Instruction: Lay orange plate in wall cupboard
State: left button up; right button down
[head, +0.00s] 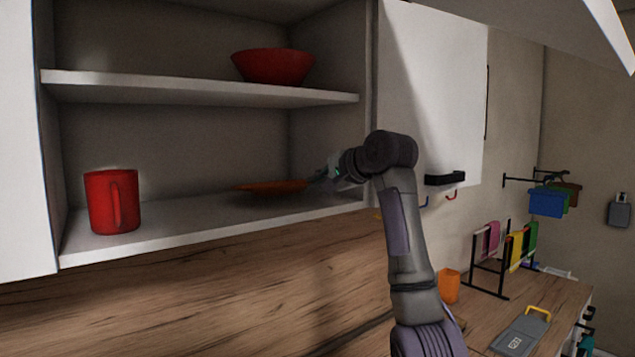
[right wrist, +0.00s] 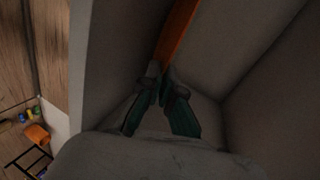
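The orange plate (head: 270,187) is inside the open wall cupboard (head: 210,226), just above or on the lower shelf, roughly level. A shadow lies under it; I cannot tell whether it touches the shelf. My right gripper (head: 318,178) reaches in from the right and is at the plate's right edge. In the right wrist view the two fingers (right wrist: 163,78) close on the rim of the plate (right wrist: 177,30). My left gripper is not in view.
A red mug (head: 112,202) stands on the lower shelf at the left. A red bowl (head: 272,67) is on the upper shelf. The cupboard's right door (head: 435,90) is beside my arm. Below right, the counter holds an orange cup (head: 448,286) and a towel rack (head: 490,265).

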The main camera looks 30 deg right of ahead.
jog(key=c, duration=1.9)
grip_release()
jog(key=shift+f, duration=0.35)
jog(key=o, duration=0.7)
jog(key=shift+c, duration=0.2)
jog(key=a+v, duration=0.1)
jog(key=v, duration=1.1)
jog(key=shift+d, duration=0.45)
